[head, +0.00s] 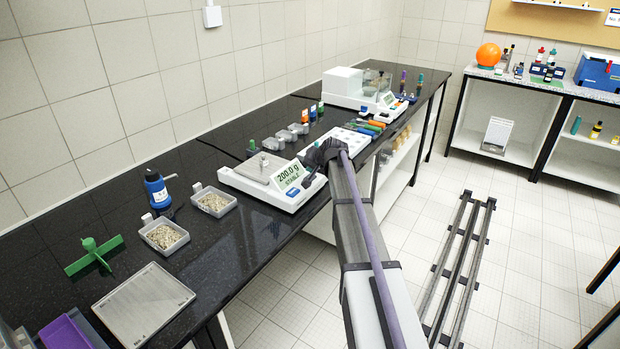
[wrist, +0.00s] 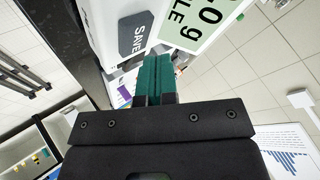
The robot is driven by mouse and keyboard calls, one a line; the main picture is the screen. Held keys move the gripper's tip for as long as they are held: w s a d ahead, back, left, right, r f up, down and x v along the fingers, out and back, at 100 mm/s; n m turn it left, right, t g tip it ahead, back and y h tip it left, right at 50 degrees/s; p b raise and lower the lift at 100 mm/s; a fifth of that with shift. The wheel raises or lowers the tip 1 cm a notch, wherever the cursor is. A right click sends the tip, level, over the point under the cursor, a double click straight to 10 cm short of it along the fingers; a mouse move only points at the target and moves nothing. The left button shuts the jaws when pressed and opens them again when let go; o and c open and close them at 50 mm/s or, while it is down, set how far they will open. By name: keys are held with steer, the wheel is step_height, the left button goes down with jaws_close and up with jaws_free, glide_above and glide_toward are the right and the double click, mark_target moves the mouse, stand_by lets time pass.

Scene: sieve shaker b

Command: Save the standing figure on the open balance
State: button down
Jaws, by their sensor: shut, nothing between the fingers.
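The open balance (head: 232,180) is white with a metal pan, and a small metal weight (head: 264,161) stands on the pan. Its green display (head: 290,176) reads 200.0 g and STABLE. In the wrist view the display (wrist: 208,22) is partly cut off. A dark SAVE key (wrist: 135,35) is beside it. My gripper (wrist: 160,58) is shut and empty, its teal fingertips close to the SAVE key and the display edge. I cannot tell whether they touch the balance.
A second, enclosed balance (head: 385,104) stands farther along the black bench. A white tray of keys or wells (head: 335,140) and several grey weights or cups lie between them. Two sample trays (head: 164,235), a blue bottle (head: 157,190) and a green cross-shaped part (head: 93,252) are nearer.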

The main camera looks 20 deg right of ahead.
steer(key=shift+f, duration=0.1)
stand_by(0.3)
steer(key=shift+f+b, duration=0.3)
steer(key=shift+b, duration=0.1)
steer(key=shift+f+b, duration=0.5)
stand_by(0.5)
steer(key=shift+r+p, duration=0.9)
steer(key=shift+r, duration=0.05)
step_height(320, 180, up, 5)
steer(key=p, duration=0.5)
stand_by(0.5)
